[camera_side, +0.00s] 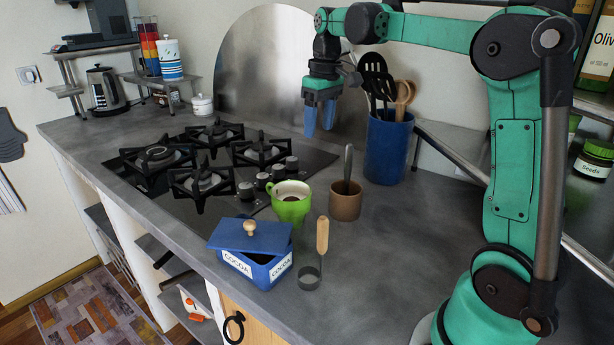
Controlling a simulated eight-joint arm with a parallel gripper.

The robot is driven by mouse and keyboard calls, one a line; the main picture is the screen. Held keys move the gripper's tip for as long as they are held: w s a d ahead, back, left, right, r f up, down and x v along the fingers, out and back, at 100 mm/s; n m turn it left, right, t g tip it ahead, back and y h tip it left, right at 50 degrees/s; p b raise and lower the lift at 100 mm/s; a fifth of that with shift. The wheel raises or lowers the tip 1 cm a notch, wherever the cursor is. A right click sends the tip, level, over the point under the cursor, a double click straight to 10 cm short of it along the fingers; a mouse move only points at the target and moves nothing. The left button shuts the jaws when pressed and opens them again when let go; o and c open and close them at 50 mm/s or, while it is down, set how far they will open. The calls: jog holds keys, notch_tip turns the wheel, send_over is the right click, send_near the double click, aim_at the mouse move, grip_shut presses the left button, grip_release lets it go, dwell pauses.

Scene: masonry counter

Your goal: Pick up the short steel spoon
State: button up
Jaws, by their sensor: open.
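A short grey metal handle (348,165), which looks like the steel spoon, stands upright in a small brown cup (345,204). Its lower end is hidden inside the cup. My gripper (319,122) has blue fingers pointing down. It is open and empty, above and behind the cup, to the left of the utensil pot. It is well apart from the spoon.
A green mug (291,204) stands just left of the cup. In front are a blue cocoa box (251,262) with its lid askew and a wooden-handled tool (321,240). A blue utensil pot (387,150) stands behind right. A gas hob (205,165) lies left.

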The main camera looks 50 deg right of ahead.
jog(key=n, duration=0.2)
send_over(348, 163)
jog(key=shift+d, duration=0.2)
jog(key=shift+n, duration=0.3)
jog(key=f, duration=0.4)
jog(key=shift+s+d+f, duration=0.1)
jog(key=shift+s+d, duration=0.1)
jog(key=shift+d, duration=0.05)
jog(key=shift+w+a+f, duration=0.1)
jog(key=shift+w+f, duration=0.1)
jog(key=shift+f, duration=1.4)
jog(key=shift+w+f, duration=0.15)
jog(key=shift+f, duration=1.45)
grip_shut()
